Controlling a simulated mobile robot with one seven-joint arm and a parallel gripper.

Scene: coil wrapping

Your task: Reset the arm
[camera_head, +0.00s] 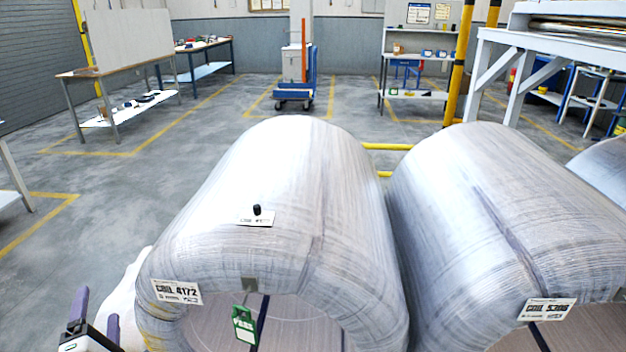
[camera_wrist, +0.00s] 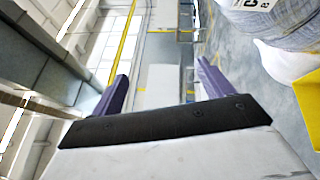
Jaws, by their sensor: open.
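My gripper (camera_head: 96,312) is at the lower left of the head view, left of the near wrapped coil. Its two purple fingers are apart with nothing between them; they also show in the wrist view (camera_wrist: 162,88), where the room appears turned on its side. The near coil (camera_head: 270,180) is wrapped in film and carries a label reading COIL 4172 (camera_head: 177,291). A green PASS tag (camera_head: 243,325) hangs at its front edge. A small black object (camera_head: 257,210) stands on a white label on top of this coil.
A second wrapped coil (camera_head: 500,200) lies close on the right. A yellow rail (camera_head: 388,147) shows behind the coils. A blue and orange cart (camera_head: 296,92) and workbenches (camera_head: 120,98) stand farther back. The floor on the left is largely clear.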

